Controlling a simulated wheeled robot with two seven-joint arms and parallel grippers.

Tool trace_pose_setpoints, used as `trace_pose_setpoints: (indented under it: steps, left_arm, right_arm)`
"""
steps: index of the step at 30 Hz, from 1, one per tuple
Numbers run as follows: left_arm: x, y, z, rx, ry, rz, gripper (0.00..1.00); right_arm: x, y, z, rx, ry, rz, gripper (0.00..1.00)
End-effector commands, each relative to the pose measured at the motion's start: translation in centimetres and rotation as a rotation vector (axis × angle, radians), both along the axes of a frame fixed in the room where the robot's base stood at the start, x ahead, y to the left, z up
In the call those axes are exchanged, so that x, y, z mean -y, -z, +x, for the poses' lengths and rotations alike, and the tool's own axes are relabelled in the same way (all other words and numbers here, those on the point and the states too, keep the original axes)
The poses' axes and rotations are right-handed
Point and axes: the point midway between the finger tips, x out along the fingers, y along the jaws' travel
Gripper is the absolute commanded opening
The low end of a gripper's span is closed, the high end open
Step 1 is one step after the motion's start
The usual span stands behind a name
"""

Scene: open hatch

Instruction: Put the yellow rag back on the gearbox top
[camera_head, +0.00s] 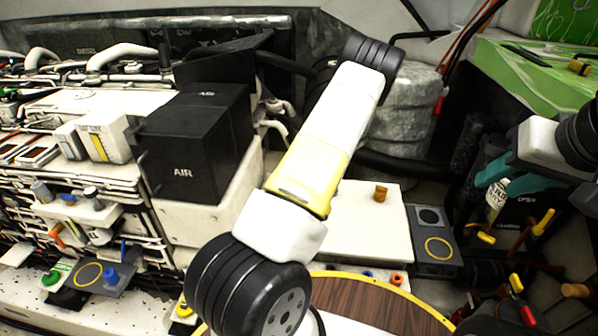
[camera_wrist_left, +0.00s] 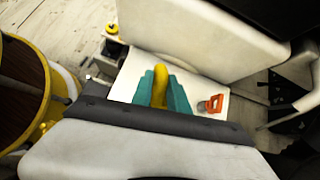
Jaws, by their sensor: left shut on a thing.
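In the left wrist view my left gripper (camera_wrist_left: 160,92) has its teal fingers closed on the yellow rag (camera_wrist_left: 160,80), which bulges up between them. A white flat surface (camera_wrist_left: 125,84) shows beneath or behind the fingers; I cannot tell whether the rag touches it. In the head view my left gripper and the rag are hidden, and my own arm crosses the middle. My right gripper (camera_head: 512,180) is at the right, its teal fingers apart, near a white bottle (camera_head: 495,200). I cannot say for sure which surface is the gearbox top.
A black AIR box (camera_head: 195,145) stands left of centre. A white block with a brown knob (camera_head: 380,193) and a dark panel with a yellow ring (camera_head: 437,249) lie right of my arm. A round wooden table (camera_head: 365,308) is in front. An orange handle (camera_wrist_left: 215,103) is beside the left fingers.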

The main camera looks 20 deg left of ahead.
Motion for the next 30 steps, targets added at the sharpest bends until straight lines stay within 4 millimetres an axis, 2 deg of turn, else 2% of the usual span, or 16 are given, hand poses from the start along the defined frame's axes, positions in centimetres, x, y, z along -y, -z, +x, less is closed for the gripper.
trace_pose_setpoints:
  steps: [3, 9, 26, 30]
  left_arm:
    - [-2.2, 1.5, -0.5, -0.088, 0.09, 0.126, 0.0]
    - [-4.1, 2.9, -1.0, -0.141, 0.139, 0.217, 0.0]
    - [-4.5, 3.1, -1.2, -0.15, 0.143, 0.23, 0.0]
    - [-4.5, 3.7, -1.2, -0.151, 0.144, 0.231, 0.0]
  right_arm:
    - [0.0, 0.0, 0.0, 0.0, 0.0, 0.0, 0.36]
    - [0.0, 0.0, 0.0, 0.0, 0.0, 0.0, 0.36]
    - [0.0, 0.0, 0.0, 0.0, 0.0, 0.0, 0.36]
    - [0.0, 0.0, 0.0, 0.0, 0.0, 0.0, 0.36]
